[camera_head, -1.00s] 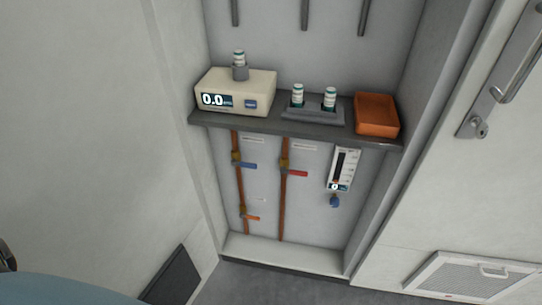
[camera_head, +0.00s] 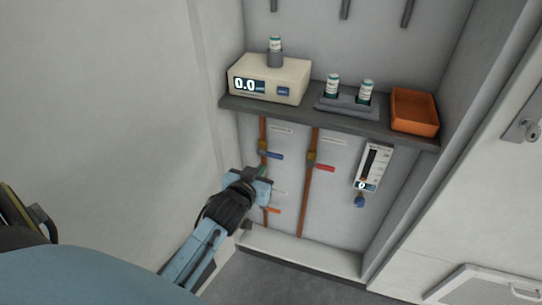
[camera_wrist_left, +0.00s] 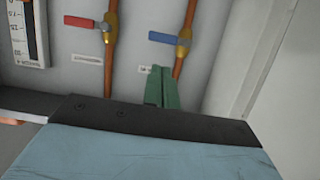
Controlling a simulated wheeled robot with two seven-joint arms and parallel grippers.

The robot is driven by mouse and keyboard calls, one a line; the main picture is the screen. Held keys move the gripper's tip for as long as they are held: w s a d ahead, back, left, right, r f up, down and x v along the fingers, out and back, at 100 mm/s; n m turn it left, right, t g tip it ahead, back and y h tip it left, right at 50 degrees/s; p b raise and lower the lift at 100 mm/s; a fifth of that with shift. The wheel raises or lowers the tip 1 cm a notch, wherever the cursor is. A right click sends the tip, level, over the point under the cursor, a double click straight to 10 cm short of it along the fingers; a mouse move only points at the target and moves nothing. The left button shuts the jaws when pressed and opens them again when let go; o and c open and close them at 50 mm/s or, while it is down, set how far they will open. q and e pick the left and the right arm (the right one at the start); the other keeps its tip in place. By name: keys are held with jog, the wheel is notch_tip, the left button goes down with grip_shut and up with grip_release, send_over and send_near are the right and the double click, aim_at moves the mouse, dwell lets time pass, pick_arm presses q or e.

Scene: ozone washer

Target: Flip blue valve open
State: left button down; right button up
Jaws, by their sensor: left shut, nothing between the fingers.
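The blue valve handle (camera_head: 274,155) sticks out sideways to the right from the brass body on the left copper pipe (camera_head: 263,130). In the left wrist view, the blue handle (camera_wrist_left: 168,38) also lies across, beside its brass valve body (camera_wrist_left: 184,46). My left gripper (camera_head: 263,173) is just below the blue handle in the head view, its green fingers shut and empty. In the left wrist view the closed fingertips (camera_wrist_left: 159,72) show close to the handle, with a gap in the picture. The depth between them is hard to tell. My right gripper is not in view.
A red valve handle (camera_head: 325,168) sits on the second pipe to the right. An orange handle (camera_head: 273,210) is lower on the left pipe. A shelf (camera_head: 300,114) juts out above the valves. A flow meter (camera_head: 373,166) hangs farther right.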

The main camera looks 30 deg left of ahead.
aim_at(271, 154)
pick_arm(q)
jog(key=r, duration=0.2)
jog(key=r+t, duration=0.1)
jog(key=shift+w+a+r+n+y, duration=0.3)
jog(key=shift+r, duration=0.1)
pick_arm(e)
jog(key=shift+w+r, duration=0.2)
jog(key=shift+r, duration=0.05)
